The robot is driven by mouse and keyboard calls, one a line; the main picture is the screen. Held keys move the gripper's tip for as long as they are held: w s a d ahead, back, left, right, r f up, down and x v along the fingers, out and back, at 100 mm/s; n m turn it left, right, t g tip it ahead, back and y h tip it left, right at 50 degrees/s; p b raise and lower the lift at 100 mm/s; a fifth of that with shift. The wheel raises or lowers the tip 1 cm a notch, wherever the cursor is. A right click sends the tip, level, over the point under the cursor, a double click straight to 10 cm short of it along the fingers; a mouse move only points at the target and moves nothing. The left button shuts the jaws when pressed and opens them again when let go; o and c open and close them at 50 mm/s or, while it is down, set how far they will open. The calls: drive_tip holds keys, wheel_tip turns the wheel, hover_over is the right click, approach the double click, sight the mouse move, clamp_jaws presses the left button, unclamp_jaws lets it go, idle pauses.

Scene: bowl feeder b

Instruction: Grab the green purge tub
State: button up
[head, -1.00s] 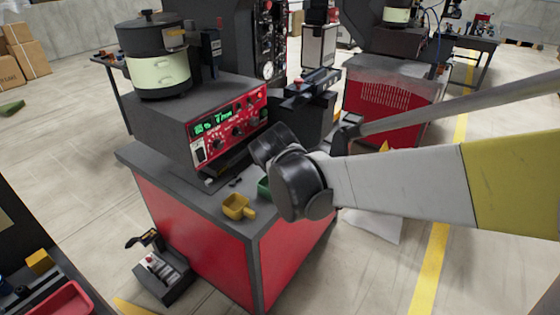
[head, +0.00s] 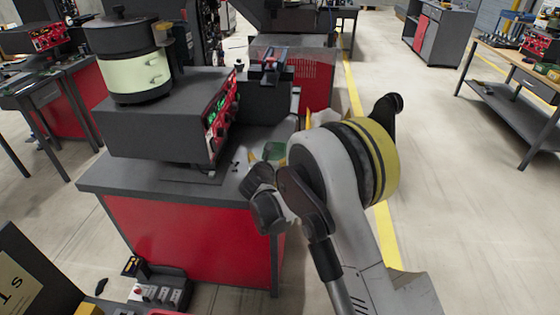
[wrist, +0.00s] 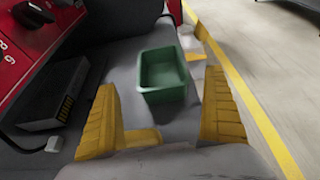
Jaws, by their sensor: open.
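The green purge tub (wrist: 165,95) is a small open-topped box standing upright on the grey bench top. In the wrist view it lies just beyond and between the two yellow fingers of my gripper (wrist: 162,84), which are spread wide and empty. I see no contact between the fingers and the tub. In the head view the tub (head: 274,151) shows near the bench's right side, partly covered by my arm. My gripper is mostly hidden behind my arm there.
A yellow piece (wrist: 142,137), perhaps a scoop, shows low between the fingers. The red control panel (wrist: 22,45) and a dark box (wrist: 50,105) stand left of the tub. Open floor lies to the right.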

drive_tip(key=b, duration=0.4)
approach(274, 153)
drive_tip(key=w, duration=0.3)
drive_tip(key=shift+d+r, duration=0.2)
drive_tip(key=shift+d, duration=0.15)
drive_tip(key=shift+w, duration=0.45)
drive_tip(key=c, duration=1.4)
